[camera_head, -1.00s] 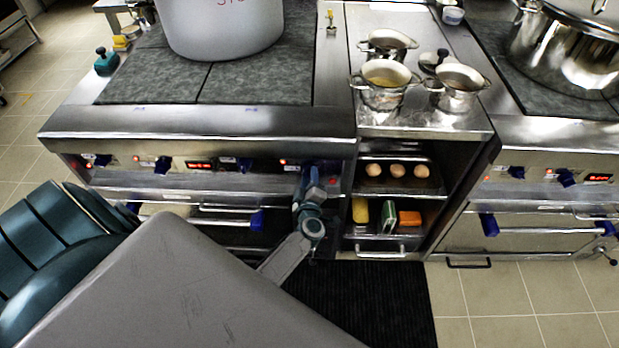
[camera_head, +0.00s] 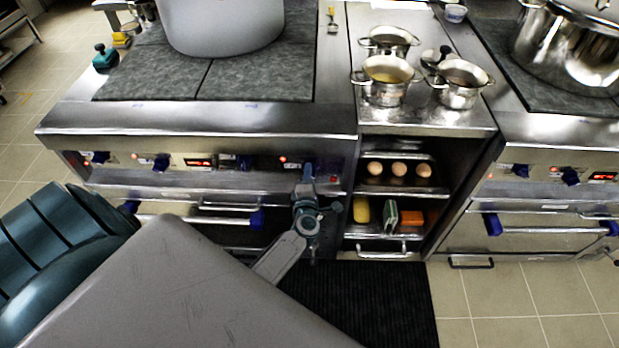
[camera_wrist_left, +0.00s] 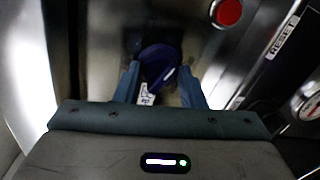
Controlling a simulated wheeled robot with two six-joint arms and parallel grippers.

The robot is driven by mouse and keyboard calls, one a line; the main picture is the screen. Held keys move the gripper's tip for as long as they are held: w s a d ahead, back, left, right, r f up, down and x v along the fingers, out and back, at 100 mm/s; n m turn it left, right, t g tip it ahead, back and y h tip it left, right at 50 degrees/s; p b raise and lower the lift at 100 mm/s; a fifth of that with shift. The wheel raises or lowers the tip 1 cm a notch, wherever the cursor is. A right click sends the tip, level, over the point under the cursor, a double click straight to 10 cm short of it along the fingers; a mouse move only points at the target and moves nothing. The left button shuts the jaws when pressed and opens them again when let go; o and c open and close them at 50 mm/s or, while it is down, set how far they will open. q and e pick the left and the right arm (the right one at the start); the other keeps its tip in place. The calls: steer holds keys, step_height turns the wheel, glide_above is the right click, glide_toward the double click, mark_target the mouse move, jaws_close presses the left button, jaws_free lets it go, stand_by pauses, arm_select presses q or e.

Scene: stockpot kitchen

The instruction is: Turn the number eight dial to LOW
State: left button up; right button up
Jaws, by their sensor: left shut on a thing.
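My left gripper (camera_head: 307,170) is at the right end of the near stove's front panel. In the left wrist view its two fingers (camera_wrist_left: 160,82) stand on either side of a dark blue dial (camera_wrist_left: 160,62) and are shut on it. The dial has a pale pointer line, and a small white label shows beside it, too small to read. In the head view this dial is hidden by my gripper. Its number cannot be read. My right gripper is not in view.
Other blue dials (camera_head: 161,162) and red displays (camera_head: 198,162) line the panel to the left. A red button (camera_wrist_left: 228,12) and a RESET label (camera_wrist_left: 283,37) are near the held dial. Oven handles (camera_head: 230,207) lie below. Shelves with eggs (camera_head: 398,169) stand to the right.

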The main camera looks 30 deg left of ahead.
arm_select(q)
steer(key=shift+n, duration=0.3)
stand_by(0.4)
steer(key=o, duration=1)
steer(key=shift+s, duration=0.1)
